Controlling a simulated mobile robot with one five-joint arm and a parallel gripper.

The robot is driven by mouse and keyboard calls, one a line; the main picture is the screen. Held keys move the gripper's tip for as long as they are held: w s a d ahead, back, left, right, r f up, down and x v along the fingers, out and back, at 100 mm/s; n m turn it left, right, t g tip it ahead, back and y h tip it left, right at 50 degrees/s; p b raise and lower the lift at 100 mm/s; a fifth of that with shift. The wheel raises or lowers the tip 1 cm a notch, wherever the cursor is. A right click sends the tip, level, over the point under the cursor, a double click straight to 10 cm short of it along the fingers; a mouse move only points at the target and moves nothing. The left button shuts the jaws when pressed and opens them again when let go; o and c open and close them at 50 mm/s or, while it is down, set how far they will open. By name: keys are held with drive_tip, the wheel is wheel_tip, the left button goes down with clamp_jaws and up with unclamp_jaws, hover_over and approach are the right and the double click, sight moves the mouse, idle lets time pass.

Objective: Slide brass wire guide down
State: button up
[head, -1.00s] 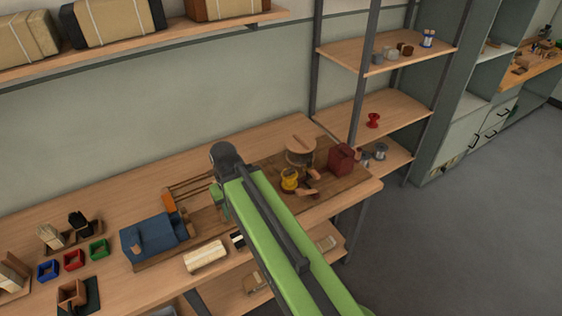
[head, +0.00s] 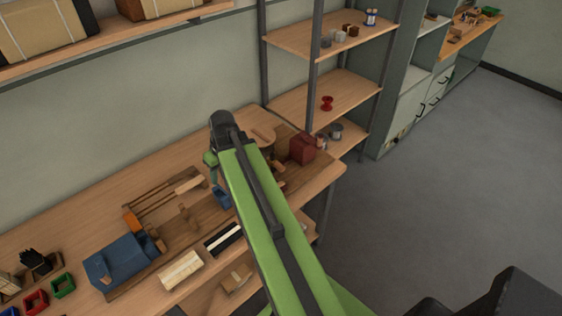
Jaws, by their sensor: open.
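I cannot make out the brass wire guide; it may be too small or hidden behind my arm. The wooden tufting device (head: 152,202) stands on the bench, with a blue block (head: 121,259) at its left end, an orange part (head: 132,221) and thin rods. Further right are a dark red block (head: 302,148) and a round wooden piece (head: 262,137), partly covered by my green arm. My gripper (head: 222,198) hangs from the arm's far end, low over the middle of the device. It is open, and its fingertips are hard to see.
A cream brush block (head: 181,270) and a black-and-white one (head: 223,239) lie near the bench's front edge. Small red (head: 36,301) and green (head: 63,285) bins are at lower left. A shelf rack (head: 335,98) stands behind right. The floor at right is clear.

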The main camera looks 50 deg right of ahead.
drive_tip(key=s+d+r+t+p, duration=0.15)
drive_tip(key=s+d, duration=0.25)
drive_tip(key=d, duration=1.2)
drive_tip(key=t+h, duration=0.1)
approach(279, 165)
drive_tip(key=shift+m, duration=0.3)
drive_tip(key=b+x, duration=0.8)
drive_tip(key=b, duration=0.8)
drive_tip(key=shift+f, duration=0.4)
drive_tip(key=shift+r, duration=0.1)
clamp_jaws()
